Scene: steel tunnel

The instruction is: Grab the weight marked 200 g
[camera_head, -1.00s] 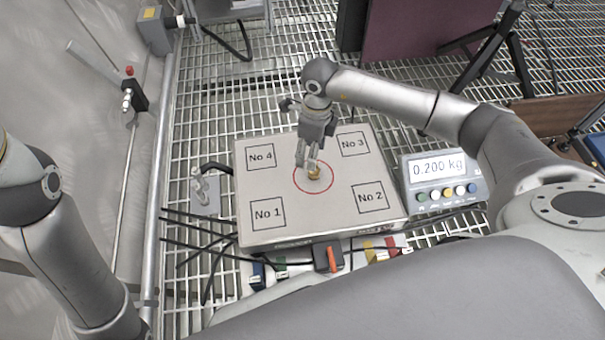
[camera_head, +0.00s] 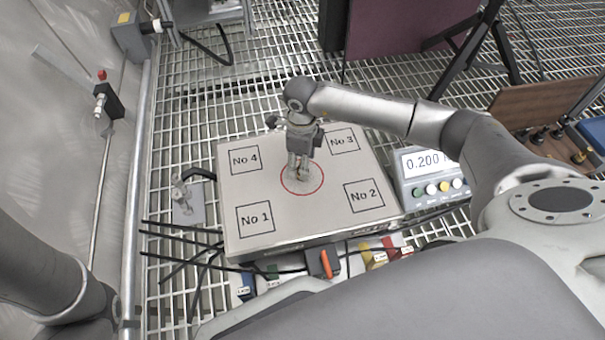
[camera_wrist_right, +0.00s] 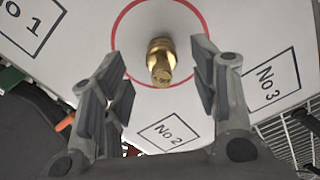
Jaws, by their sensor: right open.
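A brass weight (camera_wrist_right: 160,58) stands inside the red circle on the scale platform (camera_head: 235,205). The small mark on its face is too blurred to read. In the right wrist view my right gripper (camera_wrist_right: 160,72) is open, with one finger on each side of the weight and a gap at both sides. In the head view the right gripper (camera_head: 299,172) points down over the circle, and its fingers hide most of the weight. The scale display (camera_head: 422,163) shows 0.200, its right end covered by my arm. My left gripper is out of view.
The platform carries printed squares No 1 (camera_head: 255,219), No 2 (camera_head: 363,196), No 3 (camera_head: 343,142) and No 4 (camera_head: 245,159), all empty. A wooden holder with several dark weights and a brass one (camera_head: 579,157) is at the right. Cables lie left of the scale.

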